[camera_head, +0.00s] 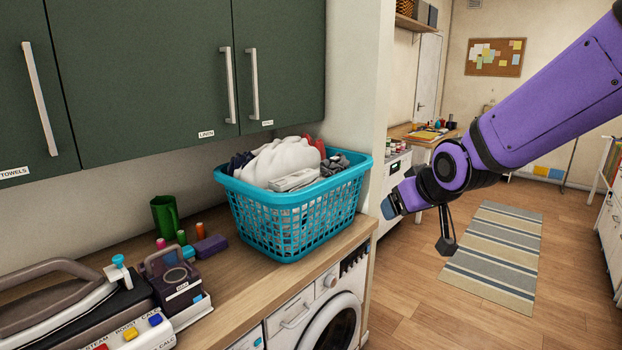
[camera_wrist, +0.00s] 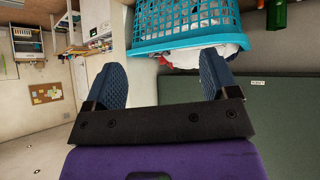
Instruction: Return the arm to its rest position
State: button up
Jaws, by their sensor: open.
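My purple arm comes in from the upper right in the head view. My gripper (camera_head: 396,205) hangs in the air to the right of the laundry basket and past the counter end, apart from both. In the wrist view, the two blue ridged fingers of my gripper (camera_wrist: 162,80) stand wide apart with nothing between them. The wrist picture is turned upside down, with the teal basket (camera_wrist: 185,22) beyond the fingers.
A teal laundry basket (camera_head: 300,215) full of clothes stands on the wooden counter (camera_head: 232,290). Dark green cabinets (camera_head: 180,70) hang above. An iron (camera_head: 60,300) sits at the lower left. The floor around the striped rug (camera_head: 495,250) is clear.

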jog(key=s+d+r+m+g, duration=0.1)
jog(key=s+d+r, duration=0.1)
jog(key=s, duration=0.6)
jog(key=s+d+r+m+g+h, duration=0.1)
jog(key=s+d+r, duration=0.1)
jog(key=s+d, duration=0.3)
jog(key=s+d+r+m+g+h, duration=0.1)
jog(key=s+d, duration=0.3)
jog(key=s, duration=0.9)
jog(key=shift+d+r+m+g, duration=0.3)
jog(key=shift+r+m, duration=0.3)
jog(key=shift+r, duration=0.15)
